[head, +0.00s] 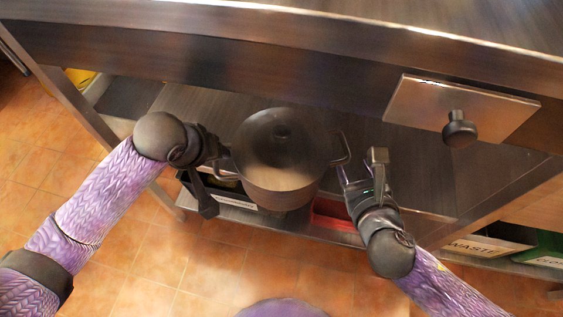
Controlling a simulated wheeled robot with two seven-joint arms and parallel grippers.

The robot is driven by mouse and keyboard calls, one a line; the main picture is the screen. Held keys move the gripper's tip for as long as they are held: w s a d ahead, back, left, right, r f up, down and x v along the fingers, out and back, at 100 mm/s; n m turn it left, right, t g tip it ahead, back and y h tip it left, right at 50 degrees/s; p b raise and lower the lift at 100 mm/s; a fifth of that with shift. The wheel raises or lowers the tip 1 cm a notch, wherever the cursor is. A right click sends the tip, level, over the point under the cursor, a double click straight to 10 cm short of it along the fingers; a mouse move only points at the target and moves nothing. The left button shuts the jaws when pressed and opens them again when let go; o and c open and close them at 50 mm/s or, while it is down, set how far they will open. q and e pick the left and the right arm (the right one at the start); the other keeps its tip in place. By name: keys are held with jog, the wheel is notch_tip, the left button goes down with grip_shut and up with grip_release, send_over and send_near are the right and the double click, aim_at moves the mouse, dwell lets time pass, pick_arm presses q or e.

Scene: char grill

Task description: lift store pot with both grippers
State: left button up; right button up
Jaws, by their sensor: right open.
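A dark metal store pot (282,175) with a lid stands upright on the shelf under the counter in the head view. It has a loop handle on each side. My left gripper (214,170) is at the left handle, partly overlapping it; whether its jaws are closed around the handle is unclear. My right gripper (360,165) is open, with its fingers spread just right of the right handle (343,150). I see nothing between its fingers, and it looks apart from the pot body.
The steel counter edge (300,62) overhangs the shelf (190,108). A drawer front with a dark knob (460,130) is at upper right. A red container (335,215) lies below the pot. Labelled bins (490,245) stand at lower right. Tiled floor is clear in front.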

aim_at(349, 157)
pick_arm(q)
jog(key=x, duration=0.4)
jog(key=shift+w+f, duration=0.1)
jog(key=shift+f, duration=0.1)
pick_arm(e)
jog(key=x, duration=0.5)
jog(key=shift+w+f, duration=0.15)
jog(key=shift+w, duration=0.25)
pick_arm(q)
grip_shut()
pick_arm(e)
grip_shut()
